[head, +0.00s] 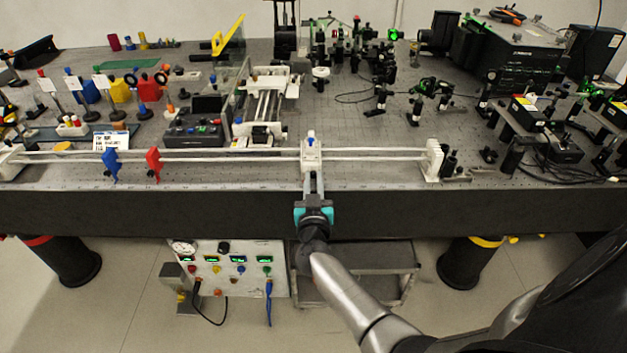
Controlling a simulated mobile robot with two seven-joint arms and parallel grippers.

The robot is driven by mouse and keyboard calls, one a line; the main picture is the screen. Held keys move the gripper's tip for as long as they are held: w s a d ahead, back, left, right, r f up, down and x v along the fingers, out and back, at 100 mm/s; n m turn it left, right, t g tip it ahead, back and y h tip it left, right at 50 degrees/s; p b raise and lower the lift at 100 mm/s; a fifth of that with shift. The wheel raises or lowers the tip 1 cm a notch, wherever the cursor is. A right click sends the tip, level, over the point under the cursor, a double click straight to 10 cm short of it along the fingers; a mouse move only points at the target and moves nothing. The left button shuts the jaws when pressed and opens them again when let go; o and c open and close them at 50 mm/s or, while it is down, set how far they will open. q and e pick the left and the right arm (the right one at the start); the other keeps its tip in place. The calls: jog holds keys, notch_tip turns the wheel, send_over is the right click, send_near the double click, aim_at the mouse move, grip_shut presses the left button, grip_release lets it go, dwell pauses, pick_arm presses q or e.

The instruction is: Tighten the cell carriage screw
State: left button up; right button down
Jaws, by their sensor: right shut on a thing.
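The cell carriage (311,153) is a small white block on a pair of long white rails (230,154) near the bench's front edge. A small blue-and-white part sits on its top. My right gripper (312,176) reaches up from below over the front edge. Its fingers are shut at the carriage's near face, where the screw is. The screw itself is hidden between the fingers, so I cannot see how it is turned. My left gripper is not in view.
Blue (111,165) and red (153,165) clamps stand on the rails to the left. A white end block (433,160) holds the rails at right. A control box (194,124) and a white-framed stage (265,103) stand behind. Optics crowd the right of the bench (345,118).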

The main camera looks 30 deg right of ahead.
jog(key=m, duration=0.4)
jog(key=shift+m, duration=0.3)
jog(key=m, duration=0.5)
jog(key=shift+f, duration=0.15)
jog(key=m+b, duration=0.1)
jog(key=m, duration=0.4)
jog(key=shift+s+m+b, duration=0.1)
jog(key=shift+m+b, duration=0.2)
jog(key=shift+m, duration=0.1)
jog(key=m+b, duration=0.1)
jog(key=m, duration=0.4)
jog(key=shift+m+b, duration=0.35)
jog(key=shift+m, duration=0.35)
jog(key=c, duration=0.8)
grip_release()
